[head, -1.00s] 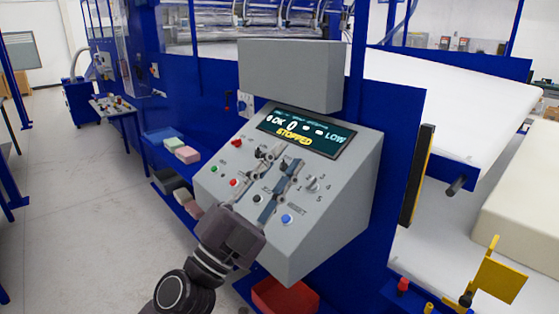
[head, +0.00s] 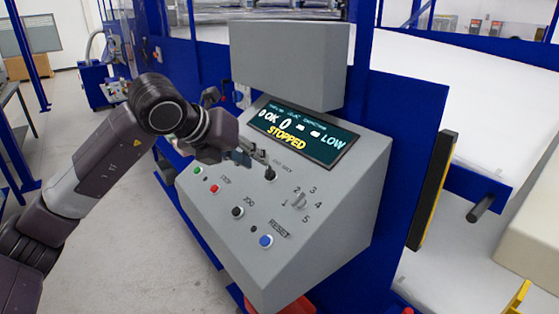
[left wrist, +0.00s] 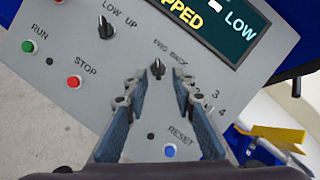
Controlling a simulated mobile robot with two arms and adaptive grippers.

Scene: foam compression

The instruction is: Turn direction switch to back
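The direction switch (left wrist: 157,68) is a small black knob under a "FWD BACK" label on the sloped grey control panel (left wrist: 75,50). It also shows in the head view (head: 270,174), just right of my left gripper (head: 257,158). In the left wrist view my left gripper (left wrist: 157,88) is open, with one finger on either side of the switch, near its level. I cannot tell whether either finger touches it. The knob looks roughly upright in that view, but its exact setting is unclear. My right gripper is in neither current view.
Close by are the black "LOW UP" knob (left wrist: 104,30), the red stop button (left wrist: 74,82), the green run button (left wrist: 29,46), the blue reset button (left wrist: 169,150) and a numbered selector (head: 299,201). The panel display (head: 302,133) reads "STOPPED". A grey box (head: 290,60) overhangs the panel.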

